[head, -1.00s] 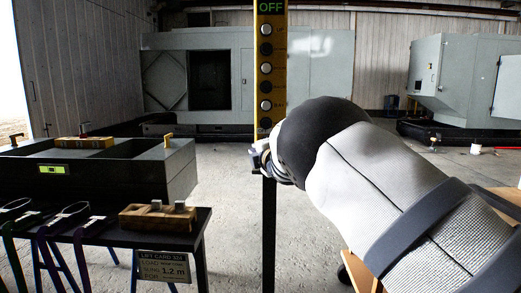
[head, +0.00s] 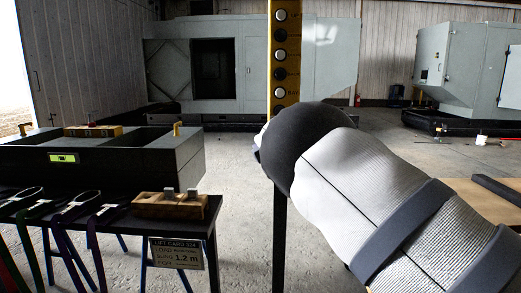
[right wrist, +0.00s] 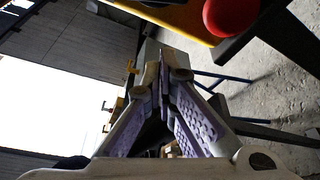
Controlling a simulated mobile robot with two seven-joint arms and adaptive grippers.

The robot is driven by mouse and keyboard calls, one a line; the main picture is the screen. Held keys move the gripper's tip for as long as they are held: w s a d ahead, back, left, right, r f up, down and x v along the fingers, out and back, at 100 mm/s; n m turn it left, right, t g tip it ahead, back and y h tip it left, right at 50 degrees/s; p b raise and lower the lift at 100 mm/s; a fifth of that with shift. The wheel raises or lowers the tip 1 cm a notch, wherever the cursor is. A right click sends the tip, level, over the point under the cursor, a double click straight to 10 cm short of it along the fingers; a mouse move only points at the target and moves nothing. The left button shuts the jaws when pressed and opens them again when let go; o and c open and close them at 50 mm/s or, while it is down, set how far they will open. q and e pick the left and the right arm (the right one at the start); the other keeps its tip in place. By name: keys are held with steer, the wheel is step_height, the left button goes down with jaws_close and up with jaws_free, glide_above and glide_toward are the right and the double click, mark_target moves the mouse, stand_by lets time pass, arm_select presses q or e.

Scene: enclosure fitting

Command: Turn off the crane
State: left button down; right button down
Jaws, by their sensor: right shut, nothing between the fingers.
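The crane's yellow control pendant (head: 285,60) hangs upright in the middle of the head view, with a column of pale and dark buttons. Its top is cut off by the picture edge, and its lower end is hidden behind my right arm. In the right wrist view a round red button (right wrist: 230,15) sits on the yellow pendant body (right wrist: 165,14) at the top edge. My right gripper (right wrist: 165,75) is shut and empty, its fingertips a little below and left of the red button in that view. In the head view my arm hides this gripper. My left gripper is not in view.
A dark table (head: 216,208) at left bears slings (head: 75,205), a wooden block (head: 165,205) and a lift card (head: 176,253). Grey enclosures (head: 300,60) stand at the back. A wooden top (head: 470,195) is at right.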

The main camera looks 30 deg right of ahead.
arm_select(q)
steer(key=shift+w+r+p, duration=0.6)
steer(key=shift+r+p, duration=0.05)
steer(key=shift+p, duration=0.05)
arm_select(e)
steer(key=v, duration=1)
steer(key=shift+f, duration=0.15)
